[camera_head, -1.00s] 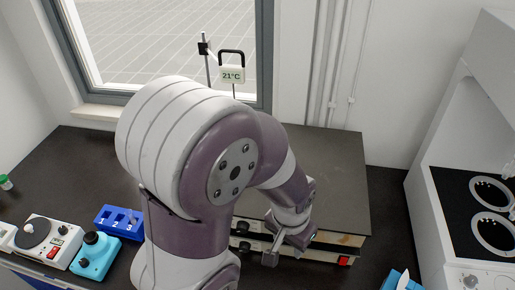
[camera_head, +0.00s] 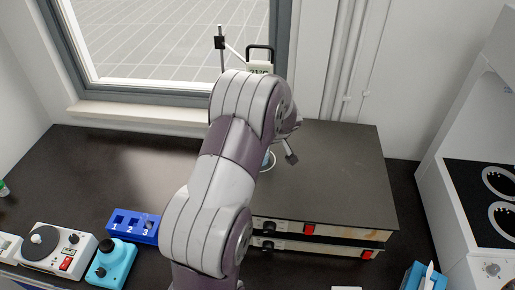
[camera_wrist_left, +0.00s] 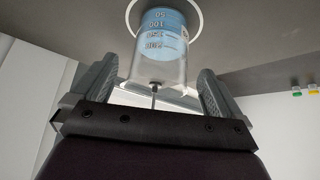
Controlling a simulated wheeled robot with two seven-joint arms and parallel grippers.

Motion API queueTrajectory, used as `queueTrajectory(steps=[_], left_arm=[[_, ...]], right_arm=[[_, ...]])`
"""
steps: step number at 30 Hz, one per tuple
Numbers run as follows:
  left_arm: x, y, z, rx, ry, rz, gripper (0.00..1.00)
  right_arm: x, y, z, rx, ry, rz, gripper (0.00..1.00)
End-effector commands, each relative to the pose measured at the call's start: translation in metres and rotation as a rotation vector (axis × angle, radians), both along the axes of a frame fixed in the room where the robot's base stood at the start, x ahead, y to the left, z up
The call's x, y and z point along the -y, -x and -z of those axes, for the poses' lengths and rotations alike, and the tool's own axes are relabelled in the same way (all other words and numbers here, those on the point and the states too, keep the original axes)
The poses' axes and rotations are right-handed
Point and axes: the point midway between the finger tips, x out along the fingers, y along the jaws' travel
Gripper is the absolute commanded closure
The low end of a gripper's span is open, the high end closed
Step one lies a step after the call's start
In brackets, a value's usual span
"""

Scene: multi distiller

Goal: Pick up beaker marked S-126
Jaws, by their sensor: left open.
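A clear beaker (camera_wrist_left: 163,48) with blue liquid and printed volume marks shows upside down in the left wrist view. It stands on a dark flat surface inside a pale ring. I cannot read an S-126 label on it. My left gripper (camera_wrist_left: 158,72) is open, with one finger on each side of the beaker and gaps visible. In the head view only a bluish sliver of the beaker (camera_head: 268,161) shows past my left arm, on the hot plate top (camera_head: 335,175). One gripper finger (camera_head: 291,158) sticks out there; the rest is hidden. My right gripper is not in view.
A blue numbered rack (camera_head: 133,226), a turquoise device (camera_head: 111,262) and a white stirrer (camera_head: 58,247) sit at the left. The hot plate's right part is clear.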

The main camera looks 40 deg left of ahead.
Motion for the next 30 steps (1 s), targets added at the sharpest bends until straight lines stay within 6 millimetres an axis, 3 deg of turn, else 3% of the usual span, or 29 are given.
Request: queueTrajectory(steps=[4, 9, 15, 17, 21, 30], left_arm=[[-0.015, -0.004, 0.017, -0.005, 0.003, 0.000, 0.00], [-0.025, -0.010, 0.039, -0.002, 0.001, 0.002, 0.00], [-0.026, -0.011, 0.041, 0.000, 0.001, 0.001, 0.00], [-0.025, -0.011, 0.041, 0.000, 0.001, 0.001, 0.16], [-0.025, -0.011, 0.041, 0.000, 0.001, 0.001, 0.61], [-0.026, -0.012, 0.039, 0.001, 0.001, 0.002, 0.61]], right_arm=[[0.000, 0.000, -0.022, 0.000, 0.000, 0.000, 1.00], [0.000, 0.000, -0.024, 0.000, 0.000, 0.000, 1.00], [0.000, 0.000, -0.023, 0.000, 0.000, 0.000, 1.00], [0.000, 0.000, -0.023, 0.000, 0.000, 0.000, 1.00], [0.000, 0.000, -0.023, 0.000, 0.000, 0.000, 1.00], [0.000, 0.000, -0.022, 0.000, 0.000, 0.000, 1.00]])
